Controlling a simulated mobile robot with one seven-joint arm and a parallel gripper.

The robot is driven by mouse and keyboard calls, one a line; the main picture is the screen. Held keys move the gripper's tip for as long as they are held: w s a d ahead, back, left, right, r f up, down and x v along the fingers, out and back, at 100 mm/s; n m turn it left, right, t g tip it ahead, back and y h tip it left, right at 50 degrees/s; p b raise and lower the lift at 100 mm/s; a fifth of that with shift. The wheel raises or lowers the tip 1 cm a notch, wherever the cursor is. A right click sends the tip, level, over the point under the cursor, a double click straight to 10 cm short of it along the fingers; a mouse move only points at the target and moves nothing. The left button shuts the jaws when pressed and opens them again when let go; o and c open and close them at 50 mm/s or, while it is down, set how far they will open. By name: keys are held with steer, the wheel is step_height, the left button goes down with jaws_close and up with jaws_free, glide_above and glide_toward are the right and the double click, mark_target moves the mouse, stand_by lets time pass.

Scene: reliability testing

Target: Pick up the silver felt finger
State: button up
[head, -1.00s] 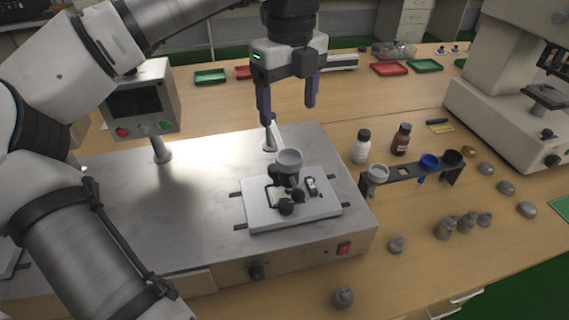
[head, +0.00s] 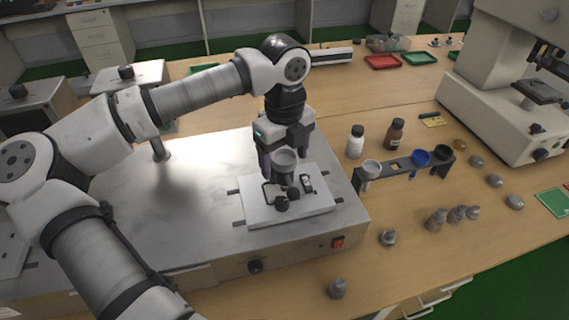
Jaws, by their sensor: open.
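The silver-grey felt finger, with a cup-shaped top (head: 286,158), stands upright over the white plate (head: 258,210) on the steel tester bench. My gripper (head: 284,170) points down at it from above, jaws open. One dark finger shows left of the cup; the other is partly hidden on the right. The cup covers part of the space between the fingers, and I cannot tell whether they touch it.
A dark rack (head: 402,169) to the right holds white, blue and black cups. A white bottle (head: 355,141) and a brown bottle (head: 394,134) stand behind it. Several grey weights (head: 436,220) sit on the wooden table. Black clamps (head: 283,203) sit on the plate.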

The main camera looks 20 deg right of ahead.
steer(key=c, duration=1.1)
step_height(320, 180, up, 20)
steer(key=b, duration=0.3)
steer(key=shift+f, duration=0.2)
steer(key=b, duration=0.7)
glide_above(285, 161)
steer(key=shift+f, duration=4.9)
steer(key=shift+a, duration=0.1)
